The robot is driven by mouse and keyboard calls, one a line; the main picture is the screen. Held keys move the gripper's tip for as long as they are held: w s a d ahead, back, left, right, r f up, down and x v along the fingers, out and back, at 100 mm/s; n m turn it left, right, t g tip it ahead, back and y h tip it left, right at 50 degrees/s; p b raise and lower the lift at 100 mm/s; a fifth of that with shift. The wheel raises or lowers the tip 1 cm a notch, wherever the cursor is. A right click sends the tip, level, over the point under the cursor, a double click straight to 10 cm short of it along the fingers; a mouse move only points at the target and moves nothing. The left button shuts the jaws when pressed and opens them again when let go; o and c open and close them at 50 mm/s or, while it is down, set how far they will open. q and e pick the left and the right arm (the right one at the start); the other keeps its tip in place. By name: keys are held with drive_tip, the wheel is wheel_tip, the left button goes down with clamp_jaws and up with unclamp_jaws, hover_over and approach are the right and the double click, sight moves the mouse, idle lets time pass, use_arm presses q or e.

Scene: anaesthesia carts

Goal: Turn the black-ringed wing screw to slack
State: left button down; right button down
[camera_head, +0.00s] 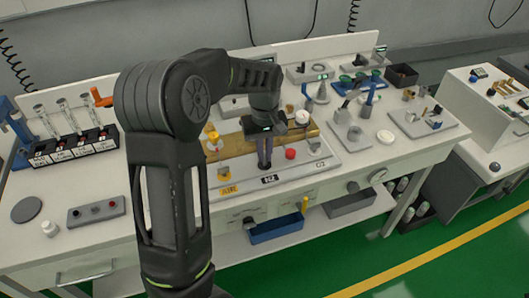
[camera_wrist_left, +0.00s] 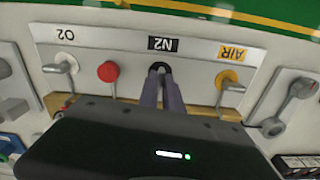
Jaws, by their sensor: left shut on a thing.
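The black-ringed wing screw (camera_wrist_left: 160,66) sits on the front panel by the N2 label (camera_wrist_left: 163,44); in the left wrist view only its black ring shows past my fingers. My left gripper (camera_wrist_left: 162,80) is shut on it, the two fingers close together around its wing, which they hide. In the head view my left gripper (camera_head: 265,164) reaches down to the panel just behind the N2 label (camera_head: 270,180). The turn angle of the wing cannot be told. My right gripper is not in view.
A yellow-ringed wing screw (camera_wrist_left: 229,78) by the AIR label and a red knob (camera_wrist_left: 108,72) flank my fingers. A plain wing screw (camera_wrist_left: 62,65) stands by the O2 label. A brass-coloured bar (camera_head: 230,147) runs behind. Vials (camera_head: 80,118) stand at the left.

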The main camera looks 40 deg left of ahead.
sight(265, 156)
use_arm(q)
drive_tip(key=c, duration=1.5)
unclamp_jaws()
drive_tip(key=shift+r, duration=0.1)
wheel_tip(265, 156, up, 8)
drive_tip(key=shift+f+b, duration=0.15)
drive_tip(key=shift+b, duration=0.25)
